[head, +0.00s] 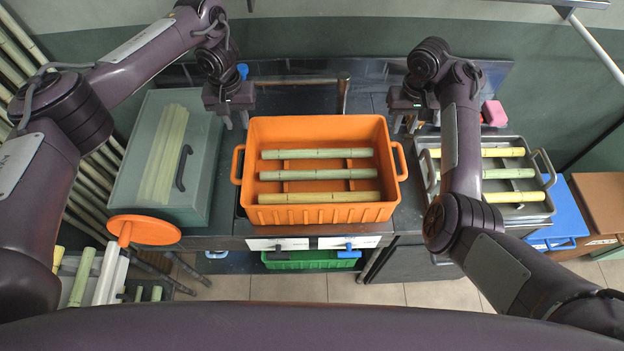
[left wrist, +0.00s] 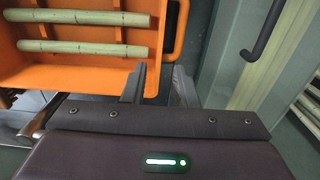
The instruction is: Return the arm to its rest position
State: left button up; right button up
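My left gripper (head: 236,122) is near the back left corner of the orange crate (head: 262,135). My right gripper (head: 405,125) is near the crate's back right corner, between the crate and the metal tray (head: 522,143). Its fingers look apart and nothing shows between them. Three cane pieces (head: 318,174) lie in the orange crate. Both arms reach forward over the counter.
A grey-green bin (head: 205,170) with a lid and cane stands left of the crate. The metal tray at right holds three cane pieces. An orange disc (head: 145,229) is at front left. A green crate (head: 312,260) sits below.

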pick_arm(q)
notch_tip(320, 180, up, 6)
jog(key=shift+f, duration=0.1)
dwell(0.5)
pick_arm(e)
notch_tip(320, 180, up, 8)
jog(key=shift+f, duration=0.2)
dwell(1.0)
jog(key=shift+f, duration=0.2)
dwell(0.3)
notch_tip(320, 180, down, 7)
dwell(0.7)
